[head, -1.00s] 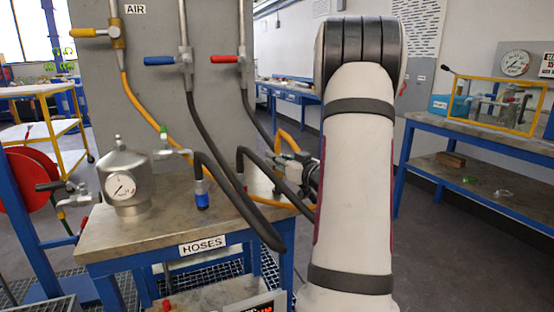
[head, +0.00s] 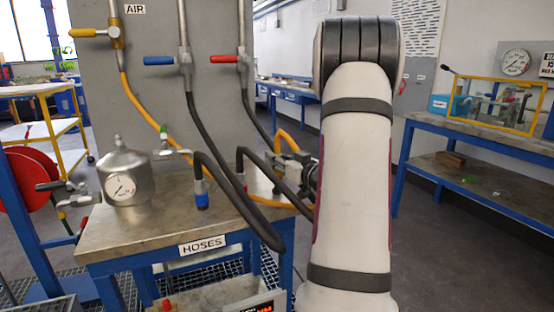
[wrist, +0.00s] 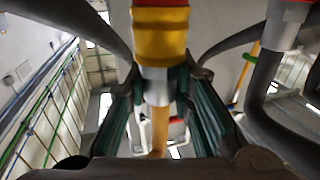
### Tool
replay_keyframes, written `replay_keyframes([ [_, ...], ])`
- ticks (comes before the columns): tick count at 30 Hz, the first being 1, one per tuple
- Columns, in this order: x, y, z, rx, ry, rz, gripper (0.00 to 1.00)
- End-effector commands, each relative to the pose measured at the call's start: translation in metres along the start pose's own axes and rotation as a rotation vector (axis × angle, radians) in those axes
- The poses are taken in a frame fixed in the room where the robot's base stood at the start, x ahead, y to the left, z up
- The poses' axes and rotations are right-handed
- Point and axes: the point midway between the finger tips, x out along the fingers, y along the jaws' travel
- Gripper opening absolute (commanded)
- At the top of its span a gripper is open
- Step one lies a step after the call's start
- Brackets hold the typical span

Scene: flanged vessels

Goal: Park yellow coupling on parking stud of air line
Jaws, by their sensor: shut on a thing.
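The yellow coupling (wrist: 160,38) is in the upper middle of the wrist view, with a red part directly above it and a silver collar below. The yellow hose (wrist: 159,135) runs down from the collar. My gripper (wrist: 160,77) is shut on the yellow coupling at its lower, silver end, one green-padded finger on each side. In the head view my gripper (head: 291,163) is beyond the hoses table, partly hidden by hoses and my arm; the yellow hose (head: 284,138) loops above it. The air line (head: 117,35) has a yellow handle on the grey panel. I cannot make out its parking stud.
A black hose with a blue end (head: 202,200) hangs over the table (head: 130,235). A gauge vessel (head: 125,180) stands at its left. Black hoses (head: 218,160) cross before my gripper. A red-ended hose (wrist: 287,20) is close at right in the wrist view.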

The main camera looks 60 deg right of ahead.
Motion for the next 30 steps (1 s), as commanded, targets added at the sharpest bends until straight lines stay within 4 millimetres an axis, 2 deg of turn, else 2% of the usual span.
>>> replay_keyframes([
  [19,0.0002,-0.0002,-0.0003,0.0,0.001,-0.001,0.0],
  [30,0.0003,-0.0002,0.007,0.0,0.001,-0.001,0.0],
])
